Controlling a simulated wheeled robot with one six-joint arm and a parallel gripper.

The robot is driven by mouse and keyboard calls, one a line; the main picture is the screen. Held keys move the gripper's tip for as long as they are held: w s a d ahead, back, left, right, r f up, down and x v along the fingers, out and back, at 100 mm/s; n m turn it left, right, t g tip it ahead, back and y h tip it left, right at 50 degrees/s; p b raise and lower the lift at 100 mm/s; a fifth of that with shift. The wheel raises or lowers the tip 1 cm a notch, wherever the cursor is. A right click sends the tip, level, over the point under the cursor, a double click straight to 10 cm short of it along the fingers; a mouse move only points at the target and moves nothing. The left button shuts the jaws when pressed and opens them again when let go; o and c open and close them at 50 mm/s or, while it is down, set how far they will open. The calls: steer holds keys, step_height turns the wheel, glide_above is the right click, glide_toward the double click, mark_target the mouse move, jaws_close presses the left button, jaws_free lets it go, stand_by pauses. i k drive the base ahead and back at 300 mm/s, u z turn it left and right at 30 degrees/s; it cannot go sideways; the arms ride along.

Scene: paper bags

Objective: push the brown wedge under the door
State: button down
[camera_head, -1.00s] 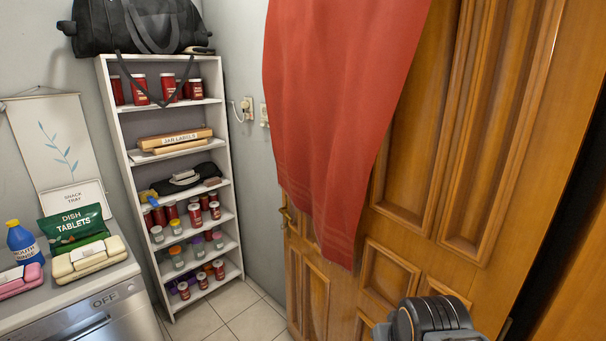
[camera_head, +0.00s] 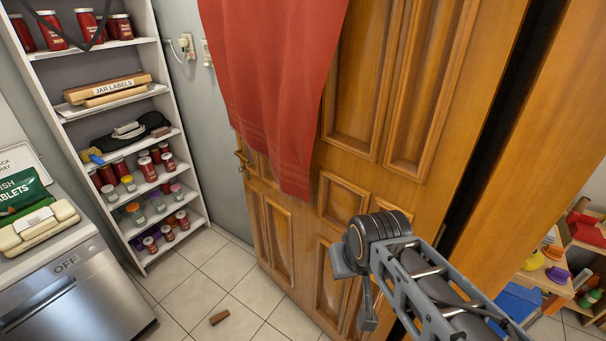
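A small brown wedge (camera_head: 219,317) lies on the tiled floor at the bottom of the view, to the left of the door and apart from it. The wooden door (camera_head: 345,195) has carved panels and a brass handle on its left side. A red cloth (camera_head: 270,90) hangs over its upper part. My arm reaches in from the lower right, in front of the door. A grey part hanging below its joint may be my gripper (camera_head: 368,310); I cannot make out any fingers. My arm hides part of the door's lower right.
A white shelf (camera_head: 60,100) with jars and boxes stands at the left wall. A steel dishwasher (camera_head: 75,295) is at the lower left. Tiled floor between them and the door is clear around the wedge. Past the door frame, another room shows shelves with colourful items (camera_head: 545,275).

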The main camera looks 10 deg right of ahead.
mark_target(216, 319)
steer(key=z, duration=0.1)
steer(key=k, duration=0.4)
steer(key=u, duration=1.25)
steer(key=i, duration=0.85)
steer(key=u, duration=0.6)
steer(key=i, duration=1.55)
steer(key=z, duration=0.6)
